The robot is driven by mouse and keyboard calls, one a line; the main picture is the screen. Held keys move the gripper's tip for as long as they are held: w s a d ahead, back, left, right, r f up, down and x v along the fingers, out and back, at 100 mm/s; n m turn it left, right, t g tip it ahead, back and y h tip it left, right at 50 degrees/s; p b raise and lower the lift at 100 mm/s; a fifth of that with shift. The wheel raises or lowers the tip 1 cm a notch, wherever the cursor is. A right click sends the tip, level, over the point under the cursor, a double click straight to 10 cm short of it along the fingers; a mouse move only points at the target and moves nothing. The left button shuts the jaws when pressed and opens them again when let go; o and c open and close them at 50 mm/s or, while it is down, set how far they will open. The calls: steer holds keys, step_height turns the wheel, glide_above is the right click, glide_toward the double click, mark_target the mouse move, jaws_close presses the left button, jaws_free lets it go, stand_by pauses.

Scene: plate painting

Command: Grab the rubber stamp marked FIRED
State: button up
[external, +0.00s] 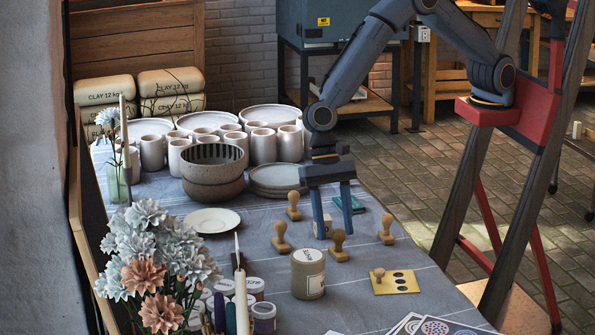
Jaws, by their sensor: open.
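Several wooden stamps with round knob handles stand on the grey cloth. One stamp (293,207) is left of my gripper, another (281,239) is nearer the front left, one (339,246) is just in front of the fingertips, and one (386,230) is to the right. A small pale block (324,229) shows beside the left finger, partly hidden by it. I cannot read FIRED on any of them. My gripper (334,234) points down with its fingers spread, low over the cloth. I cannot tell whether anything lies between the fingers.
A teal pad (350,204) lies behind the right finger. A stamp stands on a yellow card (400,284) at the front right. A lidded jar (308,274) stands in front. Stacked bowls (213,185), plates (278,178) and several cups are behind; flowers (155,260) are front left.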

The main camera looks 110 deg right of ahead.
mark_target(337, 241)
steer(key=shift+p+x, duration=0.55)
steer(key=shift+x, duration=1.7)
steer(key=c, duration=1.1)
